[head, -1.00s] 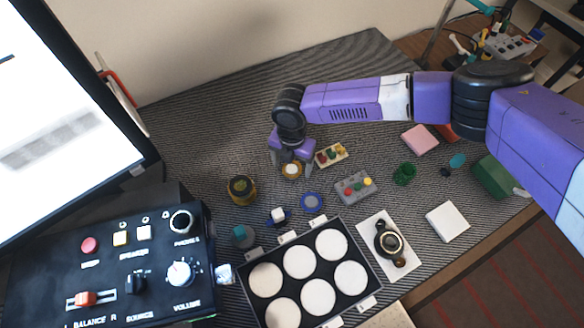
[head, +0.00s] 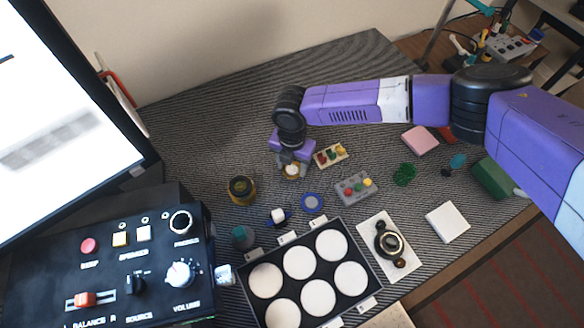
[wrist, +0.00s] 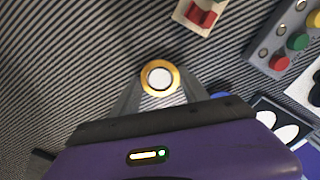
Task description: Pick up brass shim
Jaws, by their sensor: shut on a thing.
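In the wrist view the fingers of my gripper (wrist: 160,84) reach the ring's two sides. I cannot tell any gap between the ring and the mat. The fingers hide part of the ring's sides.
A dark brass-rimmed cylinder (head: 241,189) stands left. A tray of white discs (head: 357,261) and a control box (head: 150,292) are in front.

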